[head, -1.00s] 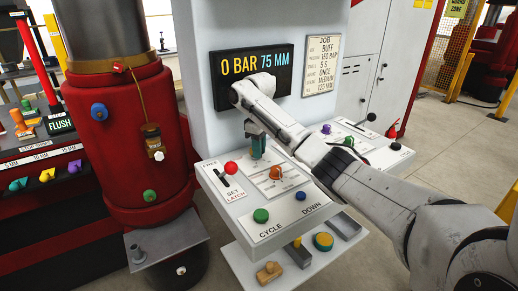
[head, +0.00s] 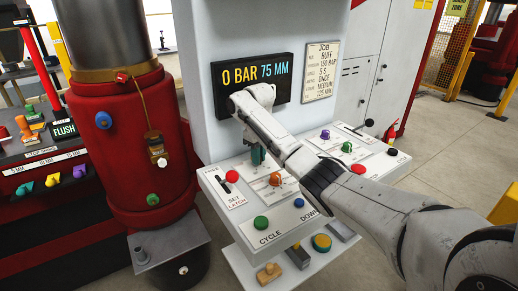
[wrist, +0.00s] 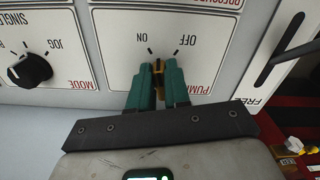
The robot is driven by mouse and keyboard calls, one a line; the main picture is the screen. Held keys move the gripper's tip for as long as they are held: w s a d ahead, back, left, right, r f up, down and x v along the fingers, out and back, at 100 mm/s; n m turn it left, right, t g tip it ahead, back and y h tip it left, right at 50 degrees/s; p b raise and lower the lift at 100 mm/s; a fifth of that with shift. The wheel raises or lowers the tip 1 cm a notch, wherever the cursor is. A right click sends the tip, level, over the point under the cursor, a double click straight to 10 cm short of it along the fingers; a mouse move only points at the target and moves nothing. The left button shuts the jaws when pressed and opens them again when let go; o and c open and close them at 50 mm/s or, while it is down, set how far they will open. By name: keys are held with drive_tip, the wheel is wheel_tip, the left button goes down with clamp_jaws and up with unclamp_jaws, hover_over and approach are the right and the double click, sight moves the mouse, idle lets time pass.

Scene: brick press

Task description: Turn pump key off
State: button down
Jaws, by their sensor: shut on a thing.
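In the wrist view, my gripper (wrist: 158,82) has green fingers shut on a small brass-yellow pump key (wrist: 159,70). The key stands on a white pump plate (wrist: 112,55) marked ON at left and OFF at right, each with a black tick. The fingers hide part of the key, so I cannot tell exactly which mark it points to. In the head view, my gripper (head: 257,155) reaches down to the back left part of the sloping control panel (head: 212,182). The key itself is hidden there.
A display (head: 249,82) above the panel reads 0 BAR 75 MM. Near the gripper are a red-knobbed latch lever (head: 231,176), an orange knob (head: 275,179) and a green CYCLE button (head: 261,223). A black MODE knob (wrist: 30,70) is left of the pump plate. A red cylinder (head: 130,140) stands at left.

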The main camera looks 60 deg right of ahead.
drive_tip(key=m+p, duration=0.2)
drive_tip(key=m, duration=0.1)
drive_tip(key=m+p, duration=0.1)
drive_tip(key=p, duration=0.1)
drive_tip(key=shift+w+a+r+m, duration=0.15)
drive_tip(key=shift+a+m, duration=0.15)
drive_tip(key=shift+w+m+p, duration=0.15)
drive_tip(key=shift+m+p, duration=0.85)
drive_tip(key=shift+m, duration=1.2)
drive_tip(key=c, duration=1.1)
unclamp_jaws()
wheel_tip(320, 180, up, 10)
drive_tip(key=shift+r, duration=0.25)
